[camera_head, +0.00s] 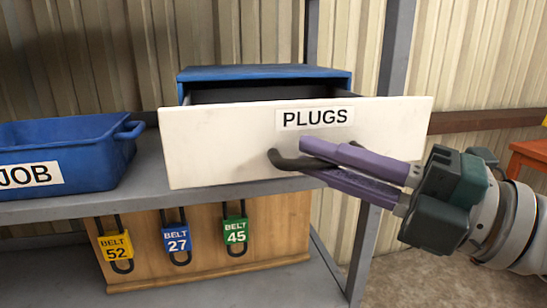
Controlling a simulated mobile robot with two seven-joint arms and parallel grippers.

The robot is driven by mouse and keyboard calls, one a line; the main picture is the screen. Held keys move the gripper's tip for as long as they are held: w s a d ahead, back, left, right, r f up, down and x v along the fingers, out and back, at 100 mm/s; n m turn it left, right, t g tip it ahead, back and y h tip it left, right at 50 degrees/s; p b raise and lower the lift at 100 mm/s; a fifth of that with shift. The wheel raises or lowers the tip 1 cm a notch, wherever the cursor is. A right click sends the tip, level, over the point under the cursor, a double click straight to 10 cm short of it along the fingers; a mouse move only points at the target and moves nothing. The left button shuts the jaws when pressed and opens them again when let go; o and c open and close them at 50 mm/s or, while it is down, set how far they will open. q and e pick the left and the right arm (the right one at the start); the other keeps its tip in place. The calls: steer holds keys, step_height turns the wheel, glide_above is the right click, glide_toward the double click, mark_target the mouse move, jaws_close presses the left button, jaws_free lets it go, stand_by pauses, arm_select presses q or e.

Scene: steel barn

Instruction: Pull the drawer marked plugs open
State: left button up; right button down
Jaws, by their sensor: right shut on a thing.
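The drawer (222,135) has a white front with a label reading PLUGS. It stands partly out of its blue cabinet (262,73), and a dark gap shows behind the front. A dark curved handle (287,162) sits low on the front, below the label. My right gripper (318,158) comes in from the right, with its purple fingers shut on the right part of the handle. The fingers hide that part of the handle. My left gripper is not in view.
A blue bin (90,150) marked JOB stands on the grey shelf (100,203) left of the drawer. Below, several padlocks hang on a wooden board (285,235). A grey post (396,50) rises behind the drawer's right side. An orange piece (530,155) shows at the right edge.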

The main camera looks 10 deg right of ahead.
steer(key=c, duration=1.2)
jaws_free()
steer(key=shift+o, duration=0.2)
steer(key=b+v, duration=0.1)
steer(key=v, duration=0.9)
steer(key=shift+r, duration=0.1)
